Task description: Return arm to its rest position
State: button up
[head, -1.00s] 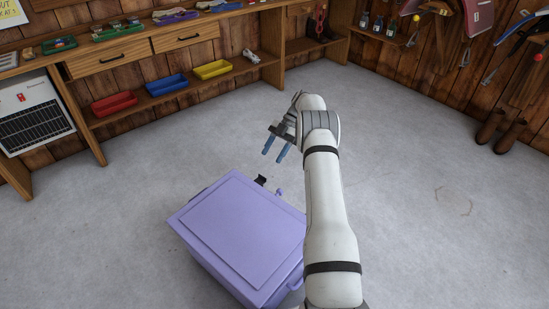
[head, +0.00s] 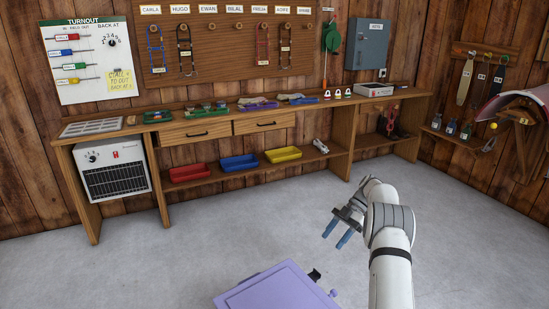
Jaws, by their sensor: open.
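My gripper (head: 336,233) is at the end of my white arm (head: 392,262) at the lower right of the head view. Its two blue fingers are apart and point down and to the left, with nothing between them. It is in the air above the grey floor, short of the bench. A purple box (head: 283,287) with a flat lid shows below and to the left of the gripper, cut off by the bottom edge. The gripper appears apart from the box.
A wooden bench (head: 225,128) runs along the back wall. Its lower shelf holds a red tray (head: 189,173), a blue tray (head: 239,162) and a yellow tray (head: 283,155). A heater (head: 113,171) stands under its left end. The grey floor (head: 160,262) at left is clear.

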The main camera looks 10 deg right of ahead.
jog(key=s+a+r+m+t+h+p, duration=0.1)
jog(key=s+a+r+m+h+p, duration=0.2)
jog(key=r, duration=0.6)
jog(key=s+a+r+m+t+p, duration=0.1)
jog(key=s+a+r+m+p, duration=0.3)
jog(key=r, duration=0.6)
jog(key=s+a+r+m+t+h+p, duration=0.15)
jog(key=s+r+m+p, duration=0.3)
jog(key=r, duration=0.45)
jog(key=s+a+r+m+t+h+p, duration=0.2)
jog(key=s+r+m+p, duration=0.3)
jog(key=s, duration=0.7)
jog(key=s+a+r+m+t+h+p, duration=0.2)
jog(key=s+r+m+p, duration=0.4)
jog(key=s, duration=0.7)
jog(key=shift+r+m, duration=0.35)
jog(key=shift+r, duration=0.3)
jog(key=shift+c, duration=0.4)
